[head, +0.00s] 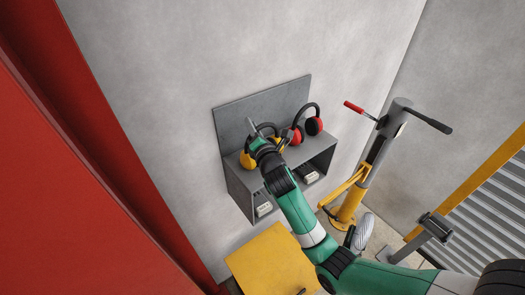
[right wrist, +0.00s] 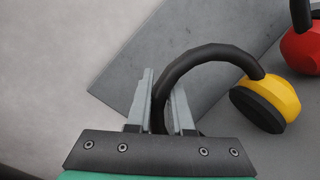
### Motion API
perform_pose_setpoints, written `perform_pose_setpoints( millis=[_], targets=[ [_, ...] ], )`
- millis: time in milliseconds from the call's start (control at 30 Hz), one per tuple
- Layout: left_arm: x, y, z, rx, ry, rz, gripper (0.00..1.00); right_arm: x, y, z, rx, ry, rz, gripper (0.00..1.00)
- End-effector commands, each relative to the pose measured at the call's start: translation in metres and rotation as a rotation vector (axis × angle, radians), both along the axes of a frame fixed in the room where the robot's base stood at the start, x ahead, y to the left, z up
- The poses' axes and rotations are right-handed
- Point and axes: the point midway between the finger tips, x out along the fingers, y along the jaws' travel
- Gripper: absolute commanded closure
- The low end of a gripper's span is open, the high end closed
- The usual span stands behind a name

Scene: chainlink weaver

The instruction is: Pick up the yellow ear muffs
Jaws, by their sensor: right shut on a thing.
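The yellow ear muffs (head: 246,160) are at the left end of a grey wall shelf in the head view, partly hidden behind my right gripper (head: 257,133). In the right wrist view their black headband (right wrist: 205,54) arches up from between the fingers, and one yellow cup with a black pad (right wrist: 270,103) hangs at the right. My right gripper (right wrist: 163,105) is shut on the headband near its left side. The other cup is hidden in the wrist view. My left gripper is not in view.
Red ear muffs (head: 314,126) sit just right of the yellow ones on the grey shelf (head: 322,147); one red cup (right wrist: 304,50) shows in the wrist view. Below are open compartments with small white items. A yellow post with handles (head: 372,163) stands to the right, and a yellow panel (head: 268,262) lies below.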

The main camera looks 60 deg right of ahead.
Motion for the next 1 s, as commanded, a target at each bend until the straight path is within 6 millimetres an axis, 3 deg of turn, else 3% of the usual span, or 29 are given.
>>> perform_pose_setpoints(
  millis=[667, 833, 1000],
  targets=[
    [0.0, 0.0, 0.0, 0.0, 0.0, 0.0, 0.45, 0.0, 0.0, 0.002, -0.002, -0.001, -0.001, 1.0],
    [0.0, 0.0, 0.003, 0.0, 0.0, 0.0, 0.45, 0.0, 0.0, 0.023, -0.004, -0.005, -0.001, 1.0],
    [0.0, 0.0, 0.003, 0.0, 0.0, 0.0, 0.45, 0.0, 0.0, 0.062, -0.004, -0.008, -0.001, 1.0]
  ],
)
